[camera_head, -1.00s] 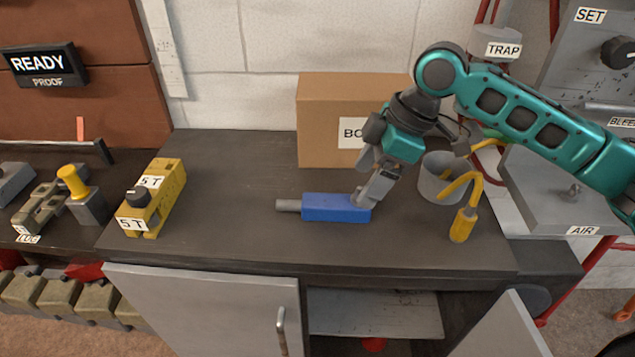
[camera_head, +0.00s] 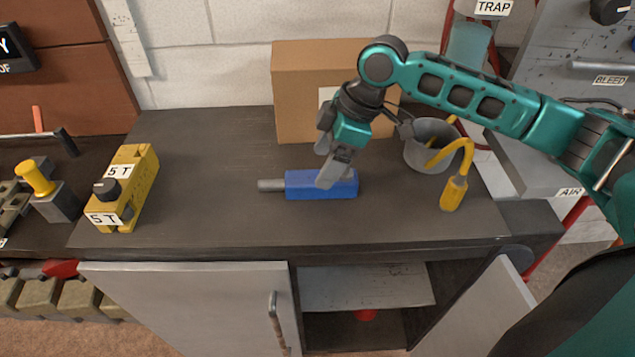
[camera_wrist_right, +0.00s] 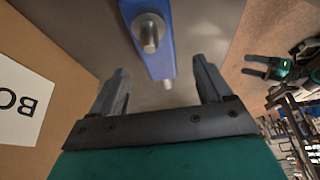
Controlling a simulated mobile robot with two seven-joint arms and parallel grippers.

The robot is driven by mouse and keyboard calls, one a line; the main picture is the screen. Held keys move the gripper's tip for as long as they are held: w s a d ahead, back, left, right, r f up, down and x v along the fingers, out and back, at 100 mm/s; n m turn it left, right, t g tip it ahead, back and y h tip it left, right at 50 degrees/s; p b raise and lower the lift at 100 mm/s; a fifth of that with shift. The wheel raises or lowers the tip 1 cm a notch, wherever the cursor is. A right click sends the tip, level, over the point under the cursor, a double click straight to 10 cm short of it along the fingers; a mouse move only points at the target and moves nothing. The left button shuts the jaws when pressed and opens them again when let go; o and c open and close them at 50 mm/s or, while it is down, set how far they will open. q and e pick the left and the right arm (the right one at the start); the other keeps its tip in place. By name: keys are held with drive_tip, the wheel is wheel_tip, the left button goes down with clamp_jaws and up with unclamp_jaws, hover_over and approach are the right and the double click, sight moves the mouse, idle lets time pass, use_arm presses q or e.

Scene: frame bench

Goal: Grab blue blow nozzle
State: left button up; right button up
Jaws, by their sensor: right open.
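The blue blow nozzle (camera_head: 305,186) lies on the dark bench top, its grey tube end pointing left in the head view. In the right wrist view its blue body (camera_wrist_right: 160,50) is at the top centre, with a round grey knob on it. My right gripper (camera_head: 328,182) is over the nozzle's middle-right part, partly hiding it. The wrist view shows its two fingers (camera_wrist_right: 160,80) apart, nothing held, with the nozzle's near end lined up between them. Their height gap is unclear. A small dark two-pronged shape (camera_wrist_right: 268,68) there may be my left gripper.
A cardboard box (camera_head: 300,95) stands behind the nozzle. A yellow 5T block (camera_head: 130,190) is at the left. The bench between block and nozzle is clear.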

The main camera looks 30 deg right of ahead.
sight(318, 173)
drive_tip(key=x, duration=0.4)
drive_tip(key=shift+f, duration=0.2)
drive_tip(key=shift+w+d+r, duration=0.1)
drive_tip(key=c, duration=1.4)
